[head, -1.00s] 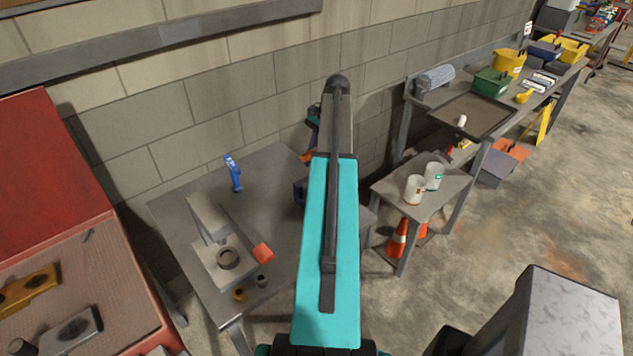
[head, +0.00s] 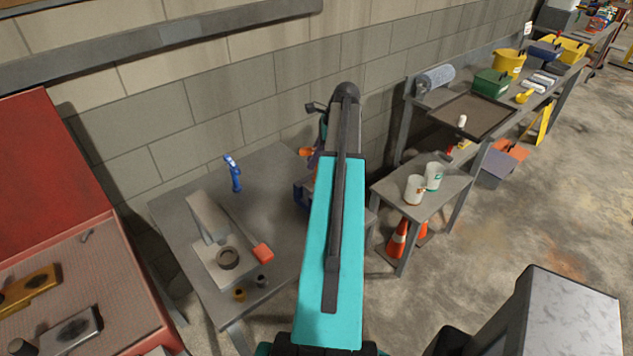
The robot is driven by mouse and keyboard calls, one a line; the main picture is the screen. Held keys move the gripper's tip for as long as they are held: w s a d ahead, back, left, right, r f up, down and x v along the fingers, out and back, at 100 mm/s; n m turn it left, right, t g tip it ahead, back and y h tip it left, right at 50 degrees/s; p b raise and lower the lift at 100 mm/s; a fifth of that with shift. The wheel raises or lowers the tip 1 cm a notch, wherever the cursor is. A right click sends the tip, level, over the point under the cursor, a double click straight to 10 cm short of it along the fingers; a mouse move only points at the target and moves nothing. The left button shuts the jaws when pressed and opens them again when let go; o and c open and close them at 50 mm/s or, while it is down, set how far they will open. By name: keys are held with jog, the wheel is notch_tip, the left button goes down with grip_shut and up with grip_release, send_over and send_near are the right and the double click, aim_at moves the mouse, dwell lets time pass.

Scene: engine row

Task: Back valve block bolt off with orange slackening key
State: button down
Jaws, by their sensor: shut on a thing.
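My arm rises through the middle of the head view and hides most of what lies behind it. My gripper's fingertips are hidden behind it. A small orange part (head: 306,152) shows at the arm's left edge, beside purple and dark parts; I cannot tell whether it is the orange key or what holds it. Below it, a dark blue piece (head: 300,195) shows at the right side of the grey workbench (head: 265,190), mostly covered by my arm. I cannot make out the valve block or its back bolt.
On the bench stand a blue upright tool (head: 234,174), a grey fixture (head: 210,220) with an orange-red end piece (head: 263,253) beside it, and two small cups. A red cabinet (head: 45,170) is left. A side table (head: 450,190) with two mugs and traffic cones (head: 397,240) is right.

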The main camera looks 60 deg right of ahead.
jog(key=m+h, duration=0.1)
jog(key=m, duration=0.3)
jog(key=m+h, duration=0.1)
jog(key=m, duration=0.1)
jog(key=shift+w+d+r+t+h, duration=0.1)
jog(key=shift+d+t+h, duration=0.2)
jog(key=shift+t, duration=0.1)
jog(key=shift+w+d+m+g+h, duration=0.15)
jog(key=shift+m+h, duration=0.4)
jog(key=shift+m, duration=1.1)
jog(key=shift+d+m+g+h, duration=0.2)
jog(key=shift+m+h, duration=0.35)
jog(key=shift+m, duration=1.1)
jog(key=shift+n, duration=0.3)
